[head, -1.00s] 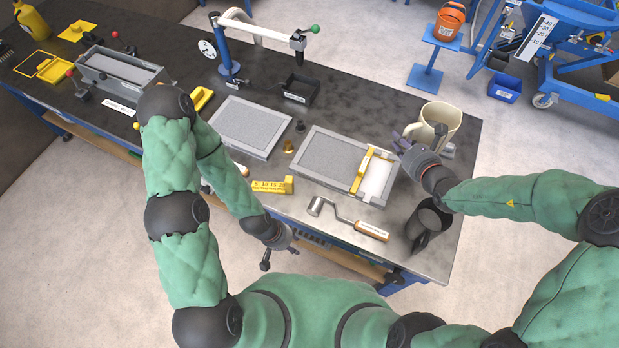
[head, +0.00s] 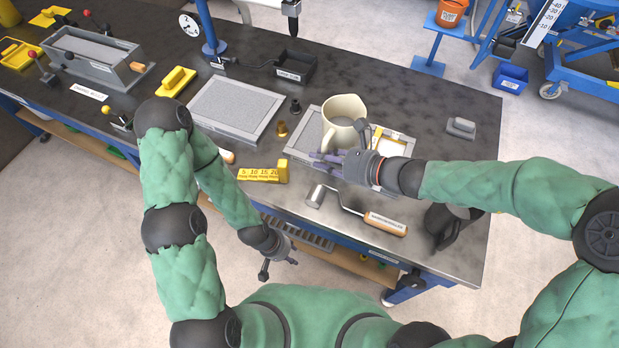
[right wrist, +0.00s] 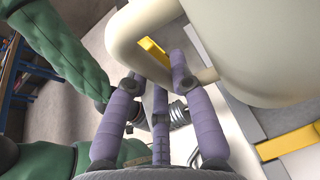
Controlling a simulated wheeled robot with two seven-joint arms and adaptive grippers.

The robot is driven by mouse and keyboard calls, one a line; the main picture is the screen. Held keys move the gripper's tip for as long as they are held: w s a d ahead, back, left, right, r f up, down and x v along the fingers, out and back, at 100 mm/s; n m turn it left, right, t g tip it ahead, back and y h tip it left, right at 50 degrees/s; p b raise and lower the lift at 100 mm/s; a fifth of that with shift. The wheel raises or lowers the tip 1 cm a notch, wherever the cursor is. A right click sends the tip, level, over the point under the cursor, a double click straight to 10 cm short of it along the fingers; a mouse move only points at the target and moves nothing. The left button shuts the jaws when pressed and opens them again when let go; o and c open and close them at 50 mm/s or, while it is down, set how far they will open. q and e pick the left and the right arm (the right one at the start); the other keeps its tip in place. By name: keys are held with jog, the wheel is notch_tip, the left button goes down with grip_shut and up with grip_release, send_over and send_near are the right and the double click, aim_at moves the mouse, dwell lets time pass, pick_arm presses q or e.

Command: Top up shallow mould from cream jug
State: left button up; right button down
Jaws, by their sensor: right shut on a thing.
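The cream jug (head: 340,108) is held over the right-hand grey mould (head: 303,141) and hides much of it. The jug looks close to upright; a grey surface shows inside its mouth. My right gripper (head: 328,160) is shut on the jug's handle. In the right wrist view, purple fingers (right wrist: 160,85) are at the looped handle (right wrist: 128,38) of the jug (right wrist: 245,45). A second grey mould (head: 238,106) lies flat to the left. My left gripper (head: 278,262) hangs empty off the table's front edge, too small to judge its fingers.
A yellow stepped block (head: 264,171), a wooden-handled roller (head: 385,222) and a dark jug (head: 450,224) stand near the front. A black tray (head: 295,68) is behind the moulds. The back right table is mostly clear around a small grey block (head: 461,127).

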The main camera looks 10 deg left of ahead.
jog(key=s+a+r+m+g+y+p, duration=0.2)
jog(key=r+p, duration=0.6)
jog(key=p, duration=0.6)
jog(key=s+a+m+g, duration=0.1)
jog(key=m+g, duration=0.1)
jog(key=g, duration=0.1)
jog(key=shift+s+m+y, duration=0.4)
dwell(0.7)
jog(key=shift+a+r+p, duration=0.1)
jog(key=shift+r+p, duration=0.1)
jog(key=shift+p, duration=0.25)
jog(key=shift+w+r+m+g+p, duration=0.3)
jog(key=shift+m+p, duration=0.1)
jog(key=shift+p, duration=0.55)
jog(key=shift+w+p, duration=0.1)
jog(key=shift+p, duration=0.55)
dwell(3.2)
